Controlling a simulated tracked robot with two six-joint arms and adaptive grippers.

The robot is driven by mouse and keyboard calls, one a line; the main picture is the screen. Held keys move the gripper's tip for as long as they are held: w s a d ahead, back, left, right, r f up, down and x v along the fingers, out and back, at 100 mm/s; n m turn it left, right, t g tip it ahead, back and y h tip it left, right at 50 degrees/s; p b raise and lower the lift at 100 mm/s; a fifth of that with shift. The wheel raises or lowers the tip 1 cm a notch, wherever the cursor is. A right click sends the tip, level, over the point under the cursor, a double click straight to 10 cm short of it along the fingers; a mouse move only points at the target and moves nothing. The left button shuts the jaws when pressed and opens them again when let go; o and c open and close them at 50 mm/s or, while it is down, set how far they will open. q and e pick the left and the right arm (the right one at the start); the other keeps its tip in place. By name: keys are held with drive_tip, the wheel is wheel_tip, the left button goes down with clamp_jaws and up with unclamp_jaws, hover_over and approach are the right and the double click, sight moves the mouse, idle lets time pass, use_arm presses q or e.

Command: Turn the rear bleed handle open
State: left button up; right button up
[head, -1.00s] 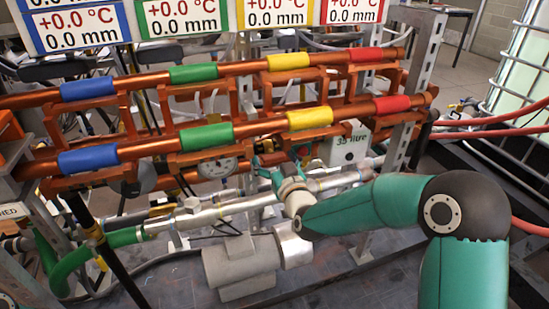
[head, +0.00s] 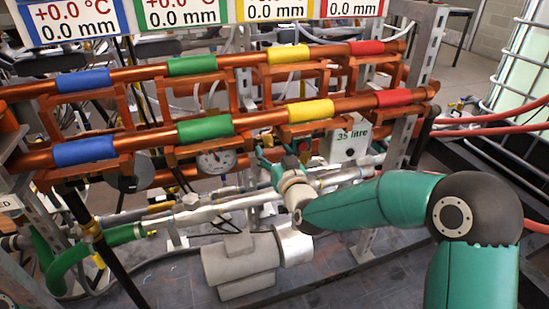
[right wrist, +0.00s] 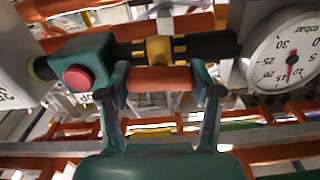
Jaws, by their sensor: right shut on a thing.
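An orange handle bar (right wrist: 160,79) lies across the right wrist view, just below a yellow fitting (right wrist: 158,50) on a black pipe. My right gripper (right wrist: 162,88) has a finger at each end of this bar and is shut on it. In the head view my right gripper (head: 272,166) reaches in below the front copper pipe, right of the round gauge (head: 216,162). The handle is mostly hidden there by the gripper and pipework. I cannot tell from its angle how far it is turned. My left gripper is not in view.
A teal box with a red button (right wrist: 79,77) sits close left of the fingers. The dial gauge (right wrist: 288,58) is close on the right. Copper pipes with coloured bands (head: 311,111) run above the gripper. A white box marked 35 litre (head: 351,137) stands to its right.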

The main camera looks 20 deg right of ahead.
drive_tip(key=o, duration=1.2)
drive_tip(key=shift+c, duration=0.2)
drive_tip(key=s, duration=1.2)
drive_tip(key=shift+d, duration=0.2)
